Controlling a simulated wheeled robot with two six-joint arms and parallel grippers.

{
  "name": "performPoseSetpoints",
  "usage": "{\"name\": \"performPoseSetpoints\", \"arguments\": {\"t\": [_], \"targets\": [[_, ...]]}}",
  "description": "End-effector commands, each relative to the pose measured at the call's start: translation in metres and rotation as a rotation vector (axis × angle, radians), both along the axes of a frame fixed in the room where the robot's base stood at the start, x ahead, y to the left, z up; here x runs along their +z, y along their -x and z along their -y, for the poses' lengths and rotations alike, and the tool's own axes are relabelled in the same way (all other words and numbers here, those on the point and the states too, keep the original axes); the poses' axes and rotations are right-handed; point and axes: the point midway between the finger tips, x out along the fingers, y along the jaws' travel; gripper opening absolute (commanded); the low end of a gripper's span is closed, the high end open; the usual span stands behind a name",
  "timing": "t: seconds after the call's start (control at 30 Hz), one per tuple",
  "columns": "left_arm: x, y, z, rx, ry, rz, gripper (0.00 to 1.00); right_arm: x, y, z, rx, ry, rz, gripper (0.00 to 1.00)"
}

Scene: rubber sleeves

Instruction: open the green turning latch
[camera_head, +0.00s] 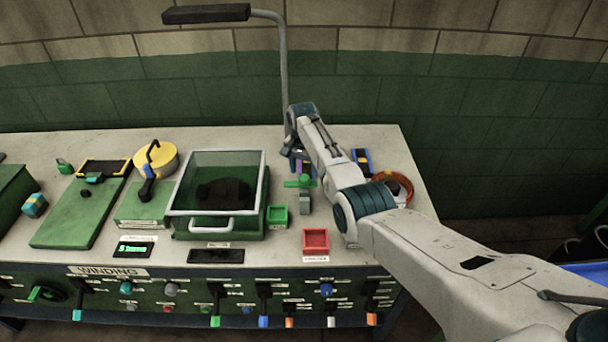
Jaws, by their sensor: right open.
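A small green turning latch (300,183) with a short crossbar shows on top of a grey block (305,203), right of the glass-lidded box. My right gripper (298,163) is open just behind and above the latch, pointing down. Purple and orange bits show by its fingers, and I cannot tell what they belong to. I cannot tell whether the gripper touches the latch. Another green turning handle (46,294) sits on the bench's front panel at the far left. My left gripper is not in view.
The glass-lidded box (258,212) stands left of the latch. A green tray (278,221) and a red tray (316,247) lie in front. An orange ring (407,184) and a blue block (369,158) are near my right arm. A lamp post (285,70) rises behind.

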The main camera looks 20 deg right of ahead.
Motion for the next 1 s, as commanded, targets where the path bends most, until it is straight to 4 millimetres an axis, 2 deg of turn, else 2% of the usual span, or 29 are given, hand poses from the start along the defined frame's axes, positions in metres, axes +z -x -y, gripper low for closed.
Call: {"name": "performPoseSetpoints", "arguments": {"t": [0.2, 0.43, 0.6, 1.0], "targets": [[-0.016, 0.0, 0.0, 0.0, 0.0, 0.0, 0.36, 0.043, -0.002, -0.001, 0.0, 0.0, 0.006, 0.56], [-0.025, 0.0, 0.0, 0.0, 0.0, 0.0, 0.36, 0.076, -0.002, -0.001, 0.0, 0.001, 0.004, 0.56], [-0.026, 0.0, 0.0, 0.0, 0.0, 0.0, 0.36, 0.083, -0.001, -0.001, 0.0, 0.001, 0.001, 0.56], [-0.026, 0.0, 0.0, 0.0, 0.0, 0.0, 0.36, 0.084, -0.001, -0.001, 0.0, 0.0, 0.001, 0.56]]}}
